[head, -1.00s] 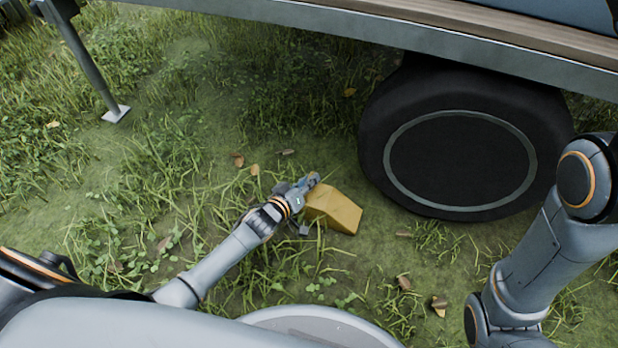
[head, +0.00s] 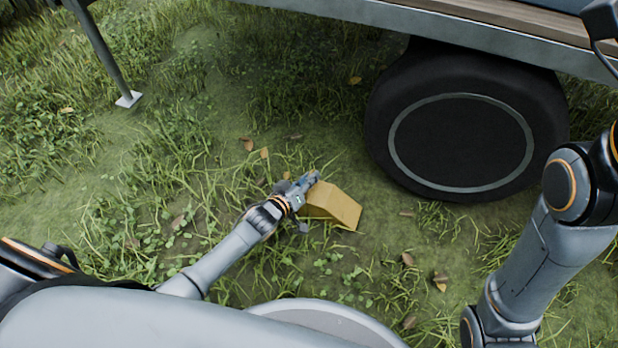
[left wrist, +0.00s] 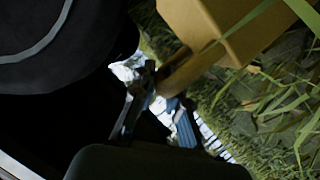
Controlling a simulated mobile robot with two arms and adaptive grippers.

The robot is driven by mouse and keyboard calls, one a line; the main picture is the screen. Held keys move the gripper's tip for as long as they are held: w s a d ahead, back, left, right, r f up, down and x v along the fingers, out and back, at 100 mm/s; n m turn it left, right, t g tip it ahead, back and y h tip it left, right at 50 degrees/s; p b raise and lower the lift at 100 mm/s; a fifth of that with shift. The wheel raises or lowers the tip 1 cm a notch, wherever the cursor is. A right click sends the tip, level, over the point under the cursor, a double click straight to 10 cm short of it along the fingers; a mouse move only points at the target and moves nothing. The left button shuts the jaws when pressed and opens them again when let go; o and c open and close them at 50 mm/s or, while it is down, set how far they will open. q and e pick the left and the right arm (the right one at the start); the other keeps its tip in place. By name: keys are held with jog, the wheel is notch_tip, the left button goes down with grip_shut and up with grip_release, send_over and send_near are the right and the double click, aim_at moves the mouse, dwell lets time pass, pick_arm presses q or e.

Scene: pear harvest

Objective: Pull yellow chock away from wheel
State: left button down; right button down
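The yellow chock (head: 335,206) is a wedge-shaped block on the grass, to the left of and nearer to me than the dark wheel (head: 460,143). A strip of bare ground shows between chock and wheel. My left gripper (head: 312,181) is at the chock's left upper edge and moves together with it. In the left wrist view, the fingers (left wrist: 160,97) are around a lower part of the chock (left wrist: 225,30); shadow hides part of the contact. The wheel (left wrist: 60,45) fills the upper left there. My right gripper is not in view.
The cart's bed edge (head: 440,28) runs above the wheel. A support leg with a flat foot (head: 128,99) stands at the upper left. Grass and scattered leaves (head: 407,259) cover the ground, with open room left of the chock.

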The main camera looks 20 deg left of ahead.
pick_arm(q)
jog(key=c, duration=1.3)
grip_release()
jog(key=shift+f, duration=0.1)
jog(key=shift+o, duration=0.2)
jog(key=v, duration=1.2)
